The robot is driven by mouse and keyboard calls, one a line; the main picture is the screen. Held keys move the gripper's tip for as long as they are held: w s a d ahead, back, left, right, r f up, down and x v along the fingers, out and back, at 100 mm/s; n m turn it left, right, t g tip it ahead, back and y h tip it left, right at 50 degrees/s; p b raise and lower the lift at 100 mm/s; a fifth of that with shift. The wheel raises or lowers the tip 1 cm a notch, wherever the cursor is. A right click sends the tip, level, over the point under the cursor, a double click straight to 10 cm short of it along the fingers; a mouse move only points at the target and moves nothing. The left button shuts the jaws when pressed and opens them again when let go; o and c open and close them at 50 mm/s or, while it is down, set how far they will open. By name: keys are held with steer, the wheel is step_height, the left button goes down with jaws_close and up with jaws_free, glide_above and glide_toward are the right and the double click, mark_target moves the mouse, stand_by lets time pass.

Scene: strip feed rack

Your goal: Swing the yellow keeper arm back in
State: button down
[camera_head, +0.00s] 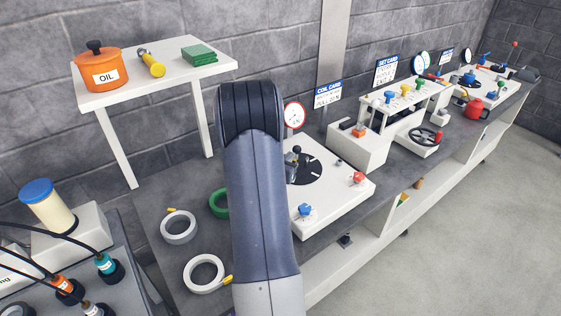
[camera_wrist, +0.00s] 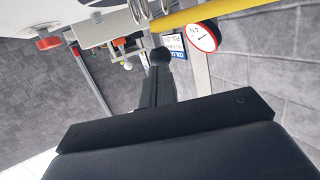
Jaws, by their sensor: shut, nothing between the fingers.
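The yellow keeper arm (camera_wrist: 205,14) shows in the wrist view as a thick yellow bar crossing the upper right, cut off by the top edge. Metal round parts sit at its left end. My gripper (camera_wrist: 160,60) is shut and empty, its dark fingers pointing up the picture, just below the yellow bar; I cannot tell whether they touch. In the head view my own arm covers the gripper and the keeper arm. The white coil station (camera_head: 332,205) there has a black disc, a dark knob, a blue knob (camera_head: 305,210) and a red knob (camera_head: 359,177).
A red-rimmed dial (camera_head: 294,115) stands behind the coil station and also shows in the wrist view (camera_wrist: 204,37). Grey and white rings (camera_head: 203,274) and a green ring (camera_head: 219,204) lie left of my arm. More stations line the bench to the right.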

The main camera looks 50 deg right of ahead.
mark_target(296, 149)
steer(key=shift+x, duration=1.05)
steer(key=b+x, duration=0.2)
steer(key=shift+d+r, duration=0.1)
steer(key=shift+d, duration=0.25)
steer(key=shift+w+r, duration=0.1)
steer(key=shift+r, duration=0.15)
